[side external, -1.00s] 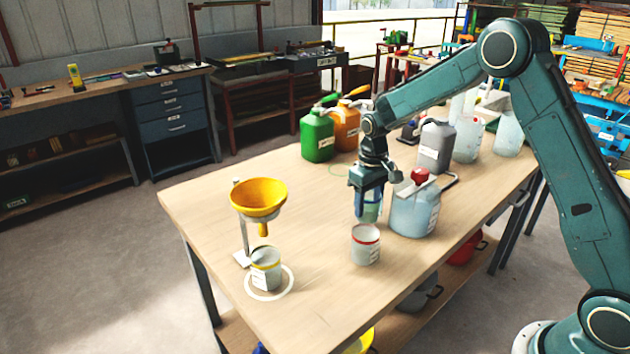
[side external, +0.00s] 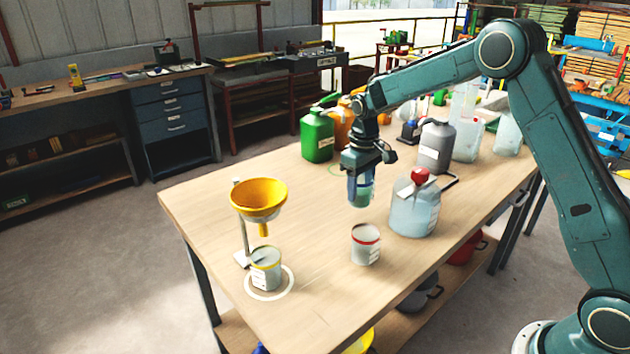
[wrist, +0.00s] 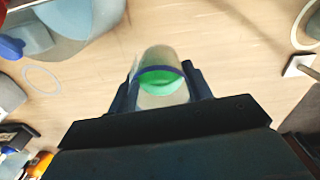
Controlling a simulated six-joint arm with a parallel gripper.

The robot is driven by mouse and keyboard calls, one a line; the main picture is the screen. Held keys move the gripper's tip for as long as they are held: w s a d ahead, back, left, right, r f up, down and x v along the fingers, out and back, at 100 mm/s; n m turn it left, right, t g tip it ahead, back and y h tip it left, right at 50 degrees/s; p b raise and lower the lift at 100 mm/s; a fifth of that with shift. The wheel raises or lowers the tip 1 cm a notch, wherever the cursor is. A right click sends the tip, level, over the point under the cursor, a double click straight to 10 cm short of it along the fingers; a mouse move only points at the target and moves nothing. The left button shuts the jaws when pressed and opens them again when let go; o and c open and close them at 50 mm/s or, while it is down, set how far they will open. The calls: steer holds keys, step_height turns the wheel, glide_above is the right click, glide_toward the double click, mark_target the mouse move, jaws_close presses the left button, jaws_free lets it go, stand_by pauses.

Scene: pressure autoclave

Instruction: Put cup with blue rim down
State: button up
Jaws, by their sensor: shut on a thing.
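My gripper (side external: 361,188) is shut on the cup with the blue rim (side external: 365,197), which has green contents. The cup looks roughly upright; its height above the table is hard to tell. In the wrist view, the cup (wrist: 160,88) sits between both fingers and its blue rim shows.
A cup with a yellow rim (side external: 265,270) stands inside a white circle (side external: 287,288) beneath a yellow funnel (side external: 258,197). A clear jug with a red cap (side external: 413,208) is at the right. Green (side external: 317,137) and grey (side external: 435,147) canisters stand behind. The table's left-centre is open.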

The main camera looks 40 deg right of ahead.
steer(key=w+a+r+n, duration=0.1)
steer(key=w+r, duration=0.1)
steer(key=r, duration=0.5)
steer(key=w+a+r+n, duration=0.1)
steer(key=w+r+n, duration=0.1)
steer(key=r, duration=0.5)
steer(key=shift+w+a+r+n, duration=0.3)
steer(key=shift+w, duration=0.25)
step_height(320, 180, down, 16)
steer(key=shift+r, duration=0.1)
steer(key=shift+f, duration=2.1)
steer(key=shift+f, duration=0.1)
steer(key=o, duration=1)
